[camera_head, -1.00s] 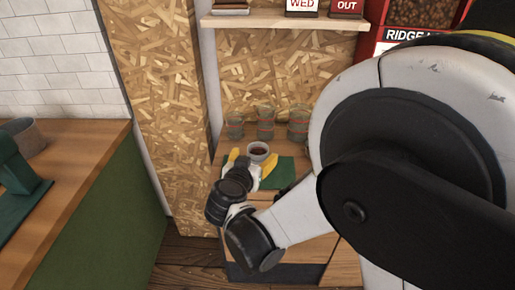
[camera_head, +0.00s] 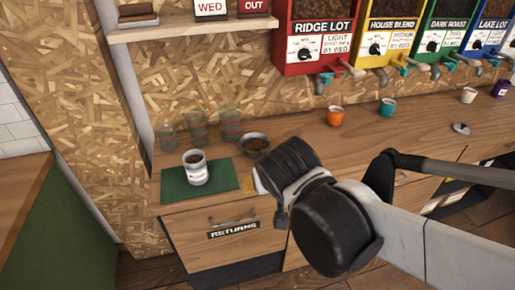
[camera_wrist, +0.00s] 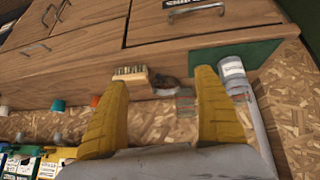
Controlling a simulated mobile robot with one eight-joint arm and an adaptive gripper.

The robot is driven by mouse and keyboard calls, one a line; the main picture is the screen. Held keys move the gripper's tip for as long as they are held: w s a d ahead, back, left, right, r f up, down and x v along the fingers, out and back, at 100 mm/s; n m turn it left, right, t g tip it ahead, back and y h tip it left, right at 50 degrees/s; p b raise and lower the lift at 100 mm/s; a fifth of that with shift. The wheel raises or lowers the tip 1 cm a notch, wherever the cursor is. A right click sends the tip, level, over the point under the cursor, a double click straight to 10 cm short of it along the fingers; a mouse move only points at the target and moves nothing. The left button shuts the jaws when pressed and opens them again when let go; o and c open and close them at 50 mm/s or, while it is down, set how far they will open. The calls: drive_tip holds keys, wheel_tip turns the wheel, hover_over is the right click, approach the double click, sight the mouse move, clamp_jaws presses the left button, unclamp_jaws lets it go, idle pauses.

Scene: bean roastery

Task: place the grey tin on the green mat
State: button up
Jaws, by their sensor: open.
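The grey tin (camera_head: 196,174) stands upright on the green mat (camera_head: 225,181), dark contents showing at its open top and a pale label on its side. In the wrist view the tin (camera_wrist: 232,68) is beyond the right finger, with the green mat (camera_wrist: 262,50) beside it. My gripper (camera_wrist: 160,78) is open, its two yellow fingers wide apart with nothing held between them. In the head view one yellow fingertip (camera_head: 247,186) shows just right of the mat, apart from the tin; my wrist hides the rest.
Several glasses (camera_head: 198,127) stand behind the mat, and a bowl of beans (camera_head: 256,143) stands right of them. A brush (camera_wrist: 130,75) lies near the bowl in the wrist view. Orange (camera_head: 335,116) and teal (camera_head: 387,107) cups stand farther right. A shelf (camera_head: 190,26) overhangs the counter.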

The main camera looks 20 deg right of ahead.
drive_tip(key=s+d+y, duration=0.1)
drive_tip(key=s, duration=0.5)
drive_tip(key=shift+s+d+r+n+y, duration=0.2)
drive_tip(key=shift+d+r+n+y, duration=0.2)
drive_tip(key=shift+r, duration=0.05)
idle(0.8)
